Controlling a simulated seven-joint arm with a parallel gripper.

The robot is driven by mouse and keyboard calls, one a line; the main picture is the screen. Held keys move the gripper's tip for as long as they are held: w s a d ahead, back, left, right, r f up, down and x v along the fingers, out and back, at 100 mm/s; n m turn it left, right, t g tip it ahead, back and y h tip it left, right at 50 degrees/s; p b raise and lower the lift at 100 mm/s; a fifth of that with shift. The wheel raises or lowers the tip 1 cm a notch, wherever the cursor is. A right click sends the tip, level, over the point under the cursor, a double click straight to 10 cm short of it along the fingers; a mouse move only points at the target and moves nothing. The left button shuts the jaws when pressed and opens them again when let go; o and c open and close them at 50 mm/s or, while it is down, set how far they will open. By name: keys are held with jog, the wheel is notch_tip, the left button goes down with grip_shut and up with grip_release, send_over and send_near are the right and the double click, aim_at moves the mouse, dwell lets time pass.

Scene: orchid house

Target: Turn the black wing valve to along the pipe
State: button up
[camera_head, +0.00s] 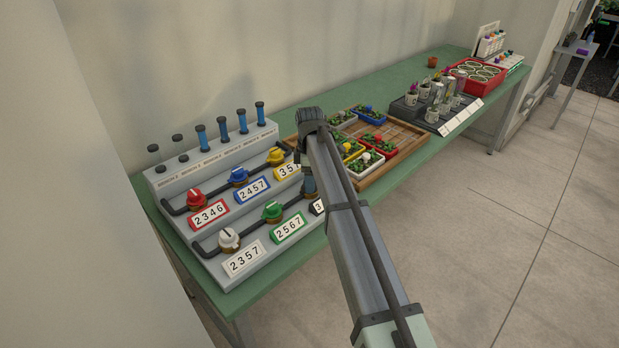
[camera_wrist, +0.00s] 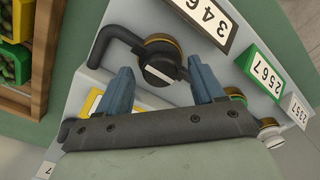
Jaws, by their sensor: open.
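The black wing valve (camera_wrist: 160,64) shows in the wrist view, on a brass-coloured collar by the bent end of the dark pipe (camera_wrist: 118,36). A pale line marks its face; I cannot tell its exact angle to the pipe. My gripper (camera_wrist: 162,68) is open, with one blue-grey finger on each side of the valve in the picture. I cannot tell whether either finger touches it. The black-framed number plate (camera_wrist: 205,16) is beside the valve.
The valve stand (camera_head: 165,183) also carries red (camera_head: 195,198), blue (camera_head: 238,176), yellow (camera_head: 276,157), green (camera_head: 272,211) and white (camera_head: 229,239) valves. Capped tubes (camera_head: 242,121) stand along its back. A wooden tray (camera_head: 408,143) of plants is right of it on the green bench (camera_head: 310,98).

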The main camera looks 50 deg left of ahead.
jog(key=shift+r, duration=0.1)
notch_tip(320, 180, up, 14)
jog(key=shift+f, duration=0.2)
dwell(0.3)
dwell(0.5)
